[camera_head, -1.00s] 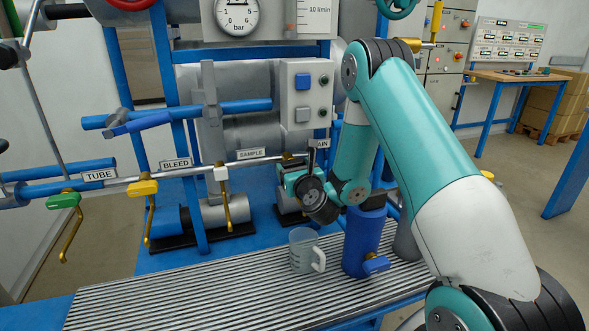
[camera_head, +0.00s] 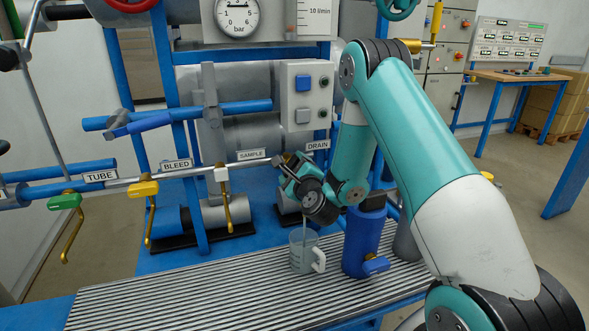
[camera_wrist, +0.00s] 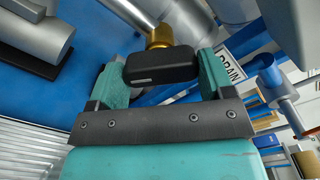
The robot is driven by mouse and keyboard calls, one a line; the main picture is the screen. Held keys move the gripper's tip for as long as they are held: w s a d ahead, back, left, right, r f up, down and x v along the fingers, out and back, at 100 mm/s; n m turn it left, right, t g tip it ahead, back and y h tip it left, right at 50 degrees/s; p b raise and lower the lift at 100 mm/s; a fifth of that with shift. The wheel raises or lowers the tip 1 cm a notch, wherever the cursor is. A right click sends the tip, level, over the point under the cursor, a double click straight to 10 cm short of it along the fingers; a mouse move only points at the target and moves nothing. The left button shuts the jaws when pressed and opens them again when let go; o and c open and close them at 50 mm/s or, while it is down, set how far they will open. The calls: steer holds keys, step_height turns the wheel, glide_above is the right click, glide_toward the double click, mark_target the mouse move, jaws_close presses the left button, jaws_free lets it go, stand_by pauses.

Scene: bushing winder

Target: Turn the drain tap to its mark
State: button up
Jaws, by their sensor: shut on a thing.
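The drain tap shows in the wrist view as a black handle (camera_wrist: 162,69) on a brass stem (camera_wrist: 158,37). My gripper (camera_wrist: 160,66) is shut on this handle, with one teal finger at each end. In the head view my gripper (camera_head: 284,167) is at the pipe by the DRAIN label (camera_head: 317,146), tilted, and hides most of the tap. I cannot make out the tap's mark. A clear measuring cup (camera_head: 298,259) stands upright on the ribbed bench below. A thin pale streak (camera_head: 305,226) runs down from under my gripper into the cup.
A blue bottle (camera_head: 363,240) stands close to the right of the cup. Left along the pipe hang the SAMPLE tap (camera_head: 227,205), the yellow BLEED tap (camera_head: 143,188) and the green TUBE tap (camera_head: 64,201). The left of the ribbed bench (camera_head: 170,298) is clear.

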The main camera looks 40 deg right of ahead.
steer(key=n, duration=0.3)
steer(key=shift+n+p, duration=0.3)
steer(key=shift+n, duration=0.1)
steer(key=shift+n+p, duration=0.35)
steer(key=shift+n, duration=1.35)
steer(key=shift+f, duration=0.1)
steer(key=o, duration=0.9)
